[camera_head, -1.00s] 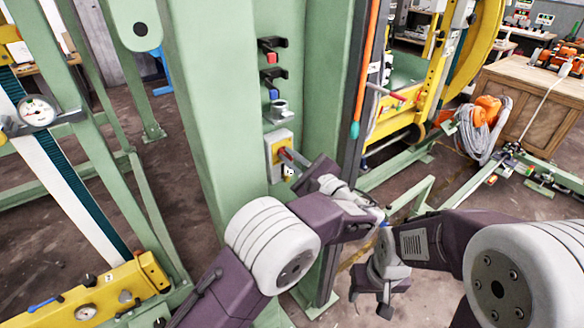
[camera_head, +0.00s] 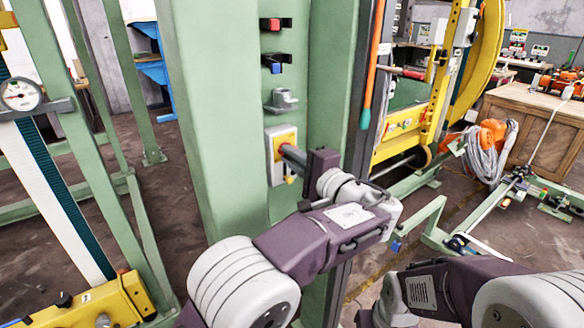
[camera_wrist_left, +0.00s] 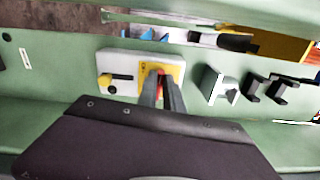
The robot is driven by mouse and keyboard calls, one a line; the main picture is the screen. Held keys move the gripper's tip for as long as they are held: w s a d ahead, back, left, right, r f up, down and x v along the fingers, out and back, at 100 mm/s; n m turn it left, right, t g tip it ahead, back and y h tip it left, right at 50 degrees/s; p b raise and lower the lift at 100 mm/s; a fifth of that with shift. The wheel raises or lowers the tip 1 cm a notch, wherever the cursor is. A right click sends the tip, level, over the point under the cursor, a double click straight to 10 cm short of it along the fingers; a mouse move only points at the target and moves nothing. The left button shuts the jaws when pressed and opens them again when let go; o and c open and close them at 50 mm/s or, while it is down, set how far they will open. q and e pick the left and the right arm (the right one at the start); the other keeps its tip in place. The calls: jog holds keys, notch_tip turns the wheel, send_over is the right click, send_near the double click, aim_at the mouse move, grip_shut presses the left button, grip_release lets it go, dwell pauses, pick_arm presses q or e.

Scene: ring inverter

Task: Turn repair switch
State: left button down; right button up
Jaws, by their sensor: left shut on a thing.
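The switch box (camera_head: 272,165) is light grey and fixed to the green column in the middle of the head view. It carries a yellow plate (camera_wrist_left: 180,68) with a red knob (camera_wrist_left: 158,74), and a smaller black knob on yellow (camera_wrist_left: 115,77) beside it. My left gripper (camera_head: 284,150) reaches the box from the right. In the left wrist view its two fingers (camera_wrist_left: 160,82) are shut on the red knob, which shows only as a thin strip between them. The knob's exact angle is hidden. The fingertips of my right gripper do not show.
Above the box on the column are a grey bracket (camera_head: 282,101), a blue-marked black holder (camera_head: 276,64) and a red-marked one (camera_head: 275,24). An orange-handled rod (camera_head: 370,65) hangs to the right. My right forearm is low at the bottom right.

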pick_arm(q)
jog(key=shift+w+r+n+b, duration=0.1)
jog(key=shift+r+n+b, duration=0.1)
jog(key=shift+n+b, duration=0.5)
jog(key=c, duration=1.6)
grip_release()
jog(key=shift+o, duration=0.6)
jog(key=shift+w+a+f, duration=0.1)
jog(key=shift+w+f, duration=0.1)
jog(key=shift+s, duration=0.1)
